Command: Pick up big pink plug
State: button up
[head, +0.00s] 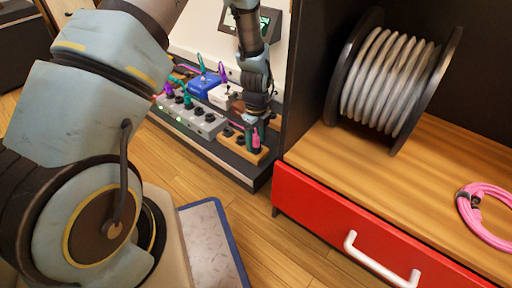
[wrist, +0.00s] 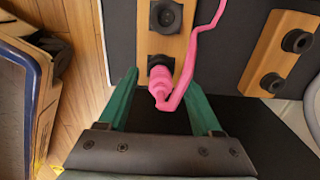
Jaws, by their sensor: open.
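The big pink plug (wrist: 161,82) stands in a black socket on a narrow wooden block (wrist: 156,45) in the wrist view. A pink cable (wrist: 192,62) runs from it up and to the right. In the head view the plug (head: 256,138) shows as a small pink piece at the right end of the pedalboard. My gripper (wrist: 163,100) is open, with one green finger on each side of the plug. The fingers look apart from it. In the head view my gripper is partly hidden by my arm around the plug.
A grey unit with knobs (head: 190,117), a blue box (head: 203,86) and a white box (head: 222,95) crowd the board beside the plug. A red drawer cabinet (head: 340,215) with a cable reel (head: 388,80) and pink cable coil (head: 474,212) stands at right.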

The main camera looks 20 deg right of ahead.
jog(key=shift+c, duration=0.3)
grip_shut()
dwell(0.3)
